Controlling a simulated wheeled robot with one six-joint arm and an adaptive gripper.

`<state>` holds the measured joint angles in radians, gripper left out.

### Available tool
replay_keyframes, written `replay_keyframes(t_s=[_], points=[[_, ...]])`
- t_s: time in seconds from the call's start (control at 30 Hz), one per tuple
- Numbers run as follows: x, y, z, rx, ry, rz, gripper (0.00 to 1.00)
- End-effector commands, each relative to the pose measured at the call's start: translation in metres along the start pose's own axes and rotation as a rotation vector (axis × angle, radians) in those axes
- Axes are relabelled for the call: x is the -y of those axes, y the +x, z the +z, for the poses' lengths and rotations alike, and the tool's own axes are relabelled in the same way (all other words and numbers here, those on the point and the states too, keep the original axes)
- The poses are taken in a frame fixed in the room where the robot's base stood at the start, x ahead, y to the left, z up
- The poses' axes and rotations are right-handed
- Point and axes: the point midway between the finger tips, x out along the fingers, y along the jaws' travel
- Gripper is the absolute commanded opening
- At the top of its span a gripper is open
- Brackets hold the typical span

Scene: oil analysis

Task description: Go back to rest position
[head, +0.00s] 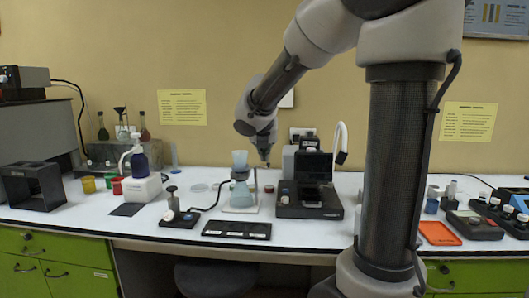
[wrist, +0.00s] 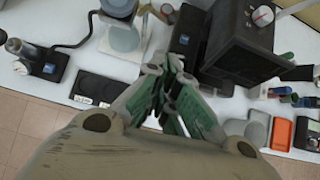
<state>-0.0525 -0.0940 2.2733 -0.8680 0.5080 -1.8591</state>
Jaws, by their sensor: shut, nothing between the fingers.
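My gripper (head: 266,160) hangs at the end of my bent arm in the head view, pointing down above the middle of the white bench (head: 260,228). In the wrist view my gripper (wrist: 168,75) shows its green-grey fingers drawn together, with nothing between them. Below it stand a black instrument with a raised lid (head: 310,195) and a pale blue beaker-like vessel (head: 240,182) on a stand. My gripper appears apart from both. The wrist view shows the vessel (wrist: 122,38) to the upper left of the fingers.
A black flat pad (head: 237,229) lies at the bench's front edge. A white box with a dark blue bottle (head: 139,160) stands left. An orange tray (head: 438,233) and dark devices stand right. A black open frame (head: 33,184) is at far left. Green cabinets (head: 55,260) are below.

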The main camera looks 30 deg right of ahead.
Motion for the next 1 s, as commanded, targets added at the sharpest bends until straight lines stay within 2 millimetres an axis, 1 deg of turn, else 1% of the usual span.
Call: replay_keyframes(t_s=[0.33,0.4,0.47,0.53,0.57,0.63,0.67,0.7,0.73,0.77,0.8,0.87,0.9,1.0], points=[[0.0,0.0,0.0,0.0,0.007,0.0,0.0],[0.0,0.0,0.0,0.0,0.048,-0.001,0.0],[0.003,0.0,-0.001,-0.003,0.131,-0.011,0.0],[0.01,0.002,-0.008,-0.022,0.306,-0.038,0.0],[0.015,0.003,-0.015,-0.038,0.408,-0.058,0.0],[0.03,0.005,-0.038,-0.082,0.685,-0.124,0.0],[0.038,0.003,-0.049,-0.097,0.819,-0.154,0.0],[0.049,-0.003,-0.064,-0.115,1.003,-0.198,0.0],[0.057,-0.009,-0.076,-0.126,1.143,-0.231,0.0],[0.065,-0.016,-0.088,-0.136,1.286,-0.265,0.0],[0.075,-0.027,-0.105,-0.149,1.476,-0.313,0.0],[0.09,-0.046,-0.133,-0.167,1.767,-0.389,0.0],[0.099,-0.062,-0.153,-0.182,1.963,-0.443,0.0],[0.112,-0.099,-0.201,-0.241,2.365,-0.562,0.0]])
